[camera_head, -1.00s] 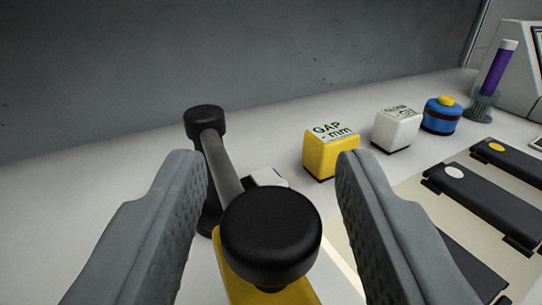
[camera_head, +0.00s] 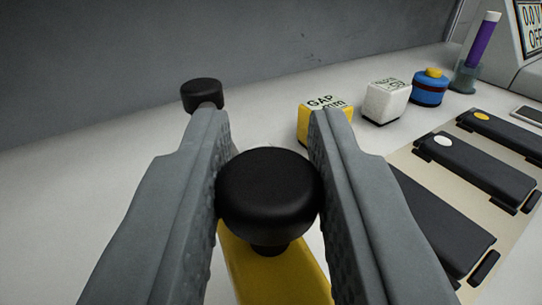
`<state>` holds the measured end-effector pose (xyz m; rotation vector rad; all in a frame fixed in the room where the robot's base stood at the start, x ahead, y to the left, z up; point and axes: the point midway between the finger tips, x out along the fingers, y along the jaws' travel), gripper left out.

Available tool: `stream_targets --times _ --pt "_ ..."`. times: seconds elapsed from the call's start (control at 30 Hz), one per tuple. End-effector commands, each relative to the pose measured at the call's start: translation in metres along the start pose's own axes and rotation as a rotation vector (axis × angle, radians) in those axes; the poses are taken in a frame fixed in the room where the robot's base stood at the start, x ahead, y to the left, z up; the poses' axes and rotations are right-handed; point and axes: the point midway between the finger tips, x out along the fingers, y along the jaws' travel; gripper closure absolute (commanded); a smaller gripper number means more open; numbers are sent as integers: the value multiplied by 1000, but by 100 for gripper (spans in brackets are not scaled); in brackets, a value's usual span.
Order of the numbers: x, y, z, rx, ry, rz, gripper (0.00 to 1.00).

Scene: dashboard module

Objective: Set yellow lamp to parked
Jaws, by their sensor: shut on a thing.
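A black round knob (camera_head: 268,192) stands in the lower middle of the view, on top of a yellow lever or bar (camera_head: 275,268). My gripper (camera_head: 268,175) is shut on this knob, with one grey finger against each side. A second black knob (camera_head: 202,94) shows behind the left finger, with most of its stem hidden. A dark pad with a yellow oval (camera_head: 482,117) lies at the far right. I cannot tell which of these is the yellow lamp's control.
A yellow GAP block (camera_head: 318,112), a white block (camera_head: 386,101), a blue round piece (camera_head: 429,88) and a purple tube (camera_head: 482,45) stand along the back right. Dark pads (camera_head: 480,165) lie on a beige panel at right. A grey wall (camera_head: 120,70) closes the back.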

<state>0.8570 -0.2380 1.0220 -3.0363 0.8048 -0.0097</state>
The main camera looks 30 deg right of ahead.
Motion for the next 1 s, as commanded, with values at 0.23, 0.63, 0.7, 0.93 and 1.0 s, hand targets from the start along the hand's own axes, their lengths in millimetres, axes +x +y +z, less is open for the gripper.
stream_targets --times 0.23,0.63,0.7,0.93,1.0 --pt "-4 -13 -5 2 5 81 100" --pt "-8 -24 -4 -1 -1 189 100" --pt "-8 -24 -3 -1 -2 191 100" --pt "-8 -24 -3 -1 -2 190 73" --pt "-8 -24 -3 -1 -2 190 60"
